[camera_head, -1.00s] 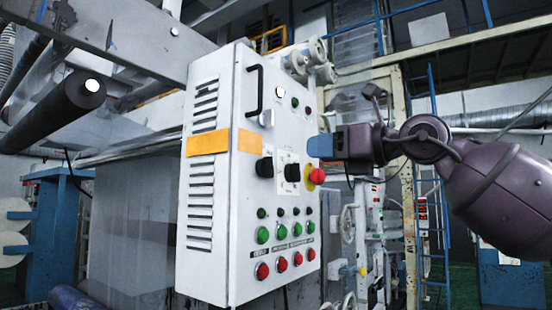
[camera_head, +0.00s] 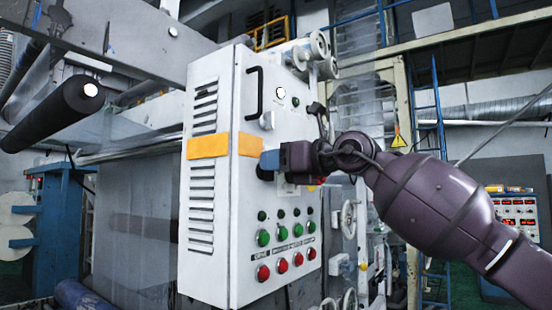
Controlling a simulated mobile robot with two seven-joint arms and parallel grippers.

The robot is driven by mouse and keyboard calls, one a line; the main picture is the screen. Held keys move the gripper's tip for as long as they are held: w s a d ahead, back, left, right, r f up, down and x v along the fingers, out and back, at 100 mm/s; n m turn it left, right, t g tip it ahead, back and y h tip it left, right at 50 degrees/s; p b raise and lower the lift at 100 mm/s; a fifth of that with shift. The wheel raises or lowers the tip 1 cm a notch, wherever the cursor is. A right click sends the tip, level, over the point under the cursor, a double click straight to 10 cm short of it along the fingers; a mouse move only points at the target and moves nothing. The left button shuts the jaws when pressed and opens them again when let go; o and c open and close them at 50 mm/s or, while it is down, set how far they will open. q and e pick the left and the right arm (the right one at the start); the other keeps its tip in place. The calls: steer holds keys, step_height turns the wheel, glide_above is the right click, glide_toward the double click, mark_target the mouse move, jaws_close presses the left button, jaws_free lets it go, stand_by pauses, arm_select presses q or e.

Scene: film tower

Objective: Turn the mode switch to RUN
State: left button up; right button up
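The grey control cabinet (camera_head: 243,210) stands in the middle with its control face turned to the right. A black rotary knob (camera_head: 264,175) on this face shows only its lower edge. My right gripper (camera_head: 270,160) has its blue fingertips in front of this knob, at or very near it. I cannot tell whether they touch or grip it. The second black knob and most of the red emergency stop are hidden behind the gripper and wrist. No RUN label is readable. My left gripper is out of view.
Green buttons (camera_head: 281,233) and red buttons (camera_head: 282,265) sit below the knobs. A black handle (camera_head: 255,92) sticks out above. A dark roller (camera_head: 70,110) is at the left. A console with red displays (camera_head: 518,213) stands at the far right.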

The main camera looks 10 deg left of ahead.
jaws_close()
stand_by(0.5)
steer(key=m, duration=0.3)
steer(key=m+b, duration=0.1)
steer(key=m, duration=0.2)
steer(key=w+m+b, duration=0.1)
steer(key=m, duration=0.2)
steer(key=shift+w+d+f, duration=0.1)
steer(key=shift+d+f, duration=0.1)
steer(key=shift+d, duration=0.05)
stand_by(0.5)
jaws_free()
